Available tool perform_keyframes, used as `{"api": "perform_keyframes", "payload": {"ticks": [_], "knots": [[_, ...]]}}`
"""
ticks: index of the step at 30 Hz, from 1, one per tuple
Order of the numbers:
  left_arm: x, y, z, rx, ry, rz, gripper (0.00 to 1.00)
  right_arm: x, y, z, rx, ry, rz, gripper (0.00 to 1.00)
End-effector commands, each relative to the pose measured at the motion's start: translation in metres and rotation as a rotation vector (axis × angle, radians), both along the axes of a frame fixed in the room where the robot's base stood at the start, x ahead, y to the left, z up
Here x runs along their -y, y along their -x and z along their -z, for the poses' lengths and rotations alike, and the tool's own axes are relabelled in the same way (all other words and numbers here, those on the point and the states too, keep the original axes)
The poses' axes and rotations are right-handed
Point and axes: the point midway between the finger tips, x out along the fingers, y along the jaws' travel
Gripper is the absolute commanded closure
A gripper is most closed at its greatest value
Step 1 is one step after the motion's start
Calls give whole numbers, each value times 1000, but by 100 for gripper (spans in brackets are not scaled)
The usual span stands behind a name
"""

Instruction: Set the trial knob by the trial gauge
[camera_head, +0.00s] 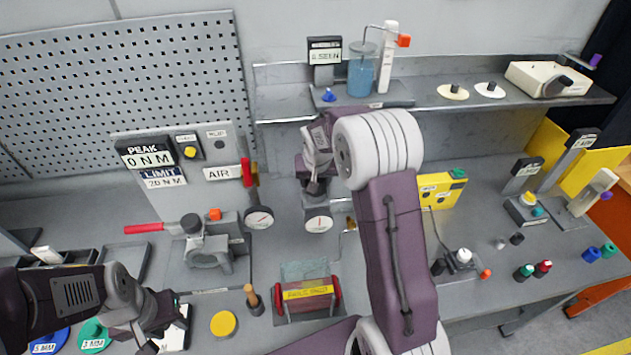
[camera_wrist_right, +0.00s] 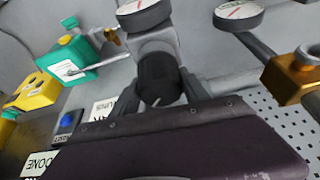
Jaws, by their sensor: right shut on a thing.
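My right gripper (camera_wrist_right: 158,95) is shut around a dark round knob (camera_wrist_right: 160,72) in the right wrist view, one finger on each side. In the head view this gripper (camera_head: 316,180) is at the wall, partly hidden by my own arm. A round gauge with a white face (camera_head: 318,221) sits just below it; the gauge (camera_wrist_right: 143,14) also shows beyond the knob in the wrist view. Its reading is too small to make out. My left gripper (camera_head: 166,324) is at the lower left, with its fingers apart, beside a small white item.
A second gauge (camera_head: 259,217) hangs below a red handle (camera_head: 247,172) to the left. A clamp-like fixture (camera_head: 207,250) stands on the bench. A shelf (camera_head: 455,99) carries a beaker (camera_head: 361,78) above. A yellow box (camera_head: 437,190) is to the right of my arm.

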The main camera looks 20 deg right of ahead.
Motion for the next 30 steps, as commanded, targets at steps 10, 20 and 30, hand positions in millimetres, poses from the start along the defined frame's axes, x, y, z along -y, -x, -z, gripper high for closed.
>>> {"api": "perform_keyframes", "payload": {"ticks": [10,20,30], "knots": [[0,0,0,0,0,0,64,0,0,-1,1,0,-1,25],[0,0,16,0,0,0,64,-5,15,-40,9,1,-2,25],[0,0,23,0,0,0,64,-11,33,-84,2,0,-2,25]]}}
